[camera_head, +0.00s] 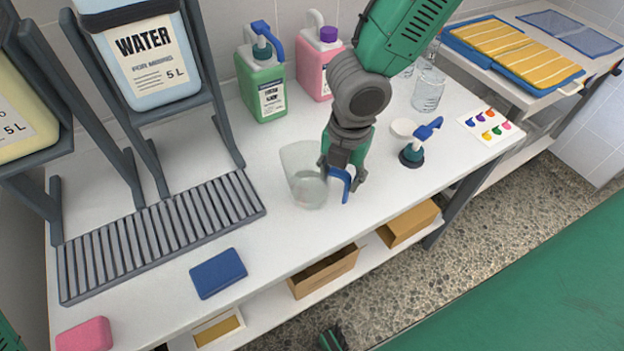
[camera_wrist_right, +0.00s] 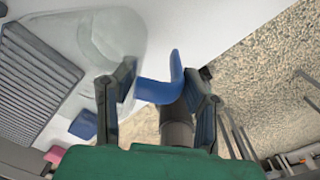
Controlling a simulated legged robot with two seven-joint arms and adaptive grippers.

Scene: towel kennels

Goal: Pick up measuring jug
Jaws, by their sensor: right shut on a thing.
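The clear measuring jug (camera_head: 302,172) with a blue handle (camera_head: 347,182) is upright or nearly so over the front middle of the white table. My right gripper (camera_head: 343,176) is shut on the blue handle, from the jug's right side. In the right wrist view the handle (camera_wrist_right: 158,90) lies between the two fingers of the gripper (camera_wrist_right: 160,98), and the see-through jug body (camera_wrist_right: 112,38) is beyond them. I cannot tell whether the jug's base touches the table. My left gripper is not clearly in view.
A slatted grey drain rack (camera_head: 160,235) and a blue sponge (camera_head: 218,273) lie left on the table (camera_head: 290,245). A water container (camera_head: 152,55) stands above the rack. Green (camera_head: 262,85) and pink (camera_head: 315,65) jugs stand behind. A blue-topped pump (camera_head: 412,155) is right of the gripper.

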